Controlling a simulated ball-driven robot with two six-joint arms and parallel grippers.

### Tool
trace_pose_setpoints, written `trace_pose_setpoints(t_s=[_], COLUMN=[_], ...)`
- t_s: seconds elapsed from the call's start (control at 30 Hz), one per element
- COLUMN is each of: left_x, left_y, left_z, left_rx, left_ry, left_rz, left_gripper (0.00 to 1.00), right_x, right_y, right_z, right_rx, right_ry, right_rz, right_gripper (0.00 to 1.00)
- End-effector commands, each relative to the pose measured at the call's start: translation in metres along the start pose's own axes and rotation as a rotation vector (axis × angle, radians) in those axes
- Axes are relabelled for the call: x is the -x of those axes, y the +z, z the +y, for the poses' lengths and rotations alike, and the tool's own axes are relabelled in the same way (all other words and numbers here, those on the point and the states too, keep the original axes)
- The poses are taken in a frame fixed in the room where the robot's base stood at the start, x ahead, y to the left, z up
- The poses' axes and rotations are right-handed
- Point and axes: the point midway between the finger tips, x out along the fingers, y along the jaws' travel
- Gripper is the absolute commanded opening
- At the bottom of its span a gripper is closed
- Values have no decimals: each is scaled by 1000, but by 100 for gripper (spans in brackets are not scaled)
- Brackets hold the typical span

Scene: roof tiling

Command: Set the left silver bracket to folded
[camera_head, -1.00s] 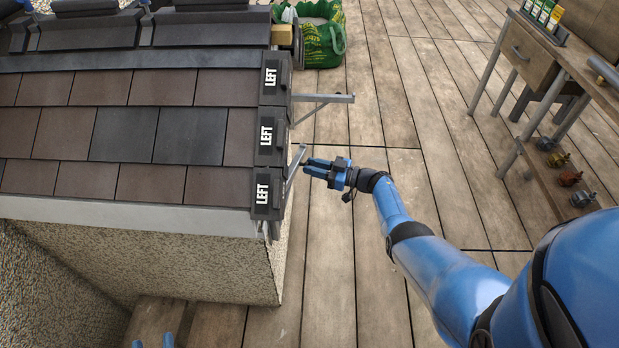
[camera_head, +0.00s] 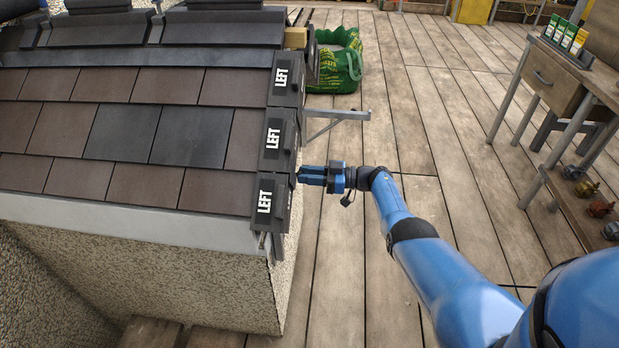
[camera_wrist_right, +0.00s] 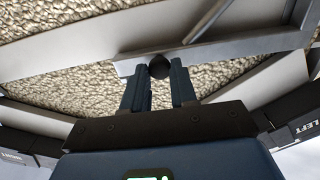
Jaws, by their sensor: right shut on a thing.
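The near silver bracket (camera_wrist_right: 235,48) shows in the right wrist view as a grey bar with a dark round knob (camera_wrist_right: 159,66) at its end, close to the pebbled wall. My right gripper (camera_head: 300,175) is at the roof's right edge in the head view, its fingers shut on the knob. In the head view this bracket is mostly hidden behind the tile edge and my gripper. A farther silver bracket (camera_head: 338,115) sticks out to the right from the wall with its diagonal brace below. My left gripper is not in view.
The tiled roof (camera_head: 120,130) has several dark edge tiles marked LEFT (camera_head: 267,205) just left of my gripper. A green bag (camera_head: 335,70) lies on the plank floor behind. A workbench (camera_head: 570,70) stands at the right. The floor between is clear.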

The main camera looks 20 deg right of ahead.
Motion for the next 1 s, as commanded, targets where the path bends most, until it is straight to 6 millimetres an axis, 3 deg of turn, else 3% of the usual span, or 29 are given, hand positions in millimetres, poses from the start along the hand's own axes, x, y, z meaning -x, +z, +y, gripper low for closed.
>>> trace_pose_setpoints(t_s=[0.2, 0.23, 0.4, 0.77, 1.0], left_x=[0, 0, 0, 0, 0], left_y=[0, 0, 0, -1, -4], left_z=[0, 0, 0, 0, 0], left_rx=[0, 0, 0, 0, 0], left_ry=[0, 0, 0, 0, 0], left_rz=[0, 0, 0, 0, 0], left_gripper=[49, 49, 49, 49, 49], right_x=[-2, -2, -2, 3, 33], right_y=[-2, -2, -1, -1, -1], right_z=[0, 0, 0, 0, 1], right_rx=[2, 2, 2, 1, 0], right_ry=[0, 0, 0, 1, 4], right_rz=[2, 2, 1, 1, 1], right_gripper=[0, 28, 51, 51, 51])
